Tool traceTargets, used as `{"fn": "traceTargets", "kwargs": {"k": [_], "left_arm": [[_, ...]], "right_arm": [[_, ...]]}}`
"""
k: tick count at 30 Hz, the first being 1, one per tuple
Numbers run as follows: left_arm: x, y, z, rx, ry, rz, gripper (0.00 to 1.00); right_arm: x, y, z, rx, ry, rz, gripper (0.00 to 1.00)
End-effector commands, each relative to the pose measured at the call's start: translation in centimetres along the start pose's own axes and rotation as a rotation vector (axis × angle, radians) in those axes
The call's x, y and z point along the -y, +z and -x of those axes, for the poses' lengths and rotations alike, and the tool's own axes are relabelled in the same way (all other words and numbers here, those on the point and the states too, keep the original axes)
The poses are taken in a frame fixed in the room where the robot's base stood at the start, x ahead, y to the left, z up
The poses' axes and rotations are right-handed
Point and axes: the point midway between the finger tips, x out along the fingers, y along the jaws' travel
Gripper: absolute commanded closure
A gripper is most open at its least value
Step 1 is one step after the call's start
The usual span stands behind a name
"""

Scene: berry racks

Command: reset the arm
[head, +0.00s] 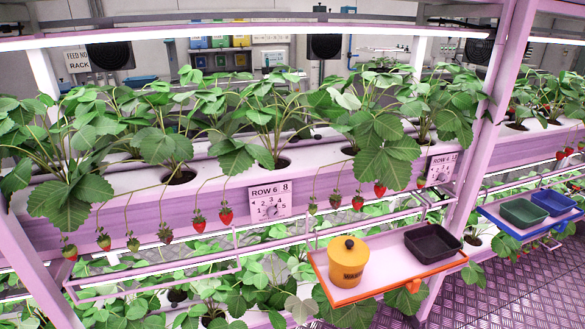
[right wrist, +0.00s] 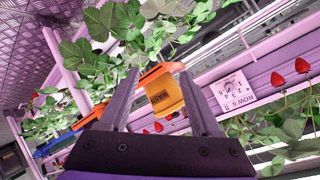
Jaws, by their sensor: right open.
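My right gripper (right wrist: 159,73) shows in the right wrist view with its two dark fingers spread apart and nothing held between them. Beyond the gap between the fingers is a yellow-orange lidded pot (right wrist: 166,95) marked WASTE, apart from the gripper as far as I can tell. In the head view the same pot (head: 347,265) stands upright on an orange-edged tray (head: 383,283). Neither of my arms shows in the head view, and my left gripper is not in view.
A black punnet (head: 432,243) sits beside the pot. A planter gutter (head: 120,218) with strawberry plants and hanging red berries (head: 226,215) runs across the rack. A pink post (head: 487,130) stands right of it. A blue tray (head: 535,233) holds green and blue punnets. Floor shows at lower right.

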Motion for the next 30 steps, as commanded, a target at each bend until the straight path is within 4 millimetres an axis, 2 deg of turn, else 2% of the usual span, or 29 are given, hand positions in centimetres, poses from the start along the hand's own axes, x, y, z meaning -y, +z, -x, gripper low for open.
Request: {"fn": "traceTargets", "kwargs": {"k": [1, 6, 12, 15, 23, 27, 30], "left_arm": [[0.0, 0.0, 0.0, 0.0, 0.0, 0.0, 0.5], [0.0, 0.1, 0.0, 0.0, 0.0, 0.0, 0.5], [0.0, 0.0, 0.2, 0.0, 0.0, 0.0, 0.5], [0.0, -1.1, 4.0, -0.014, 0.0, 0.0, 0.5], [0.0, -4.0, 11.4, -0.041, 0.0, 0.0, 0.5], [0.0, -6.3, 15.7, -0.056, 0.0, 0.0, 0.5], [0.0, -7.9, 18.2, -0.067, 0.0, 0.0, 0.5]], "right_arm": [[-2.3, 1.1, 0.8, 0.053, 0.071, 0.071, 0.36], [-8.8, 5.4, 4.3, 0.303, 0.254, 0.324, 0.36], [-13.9, 10.0, 9.8, 0.62, 0.334, 0.549, 0.36], [-11.4, 7.3, 11.6, 0.591, 0.325, 0.546, 0.36], [-7.0, 2.0, 15.6, 0.562, 0.316, 0.549, 0.36], [-4.2, -1.5, 17.5, 0.546, 0.312, 0.55, 0.36], [-2.5, -3.8, 18.5, 0.535, 0.308, 0.552, 0.36]]}}
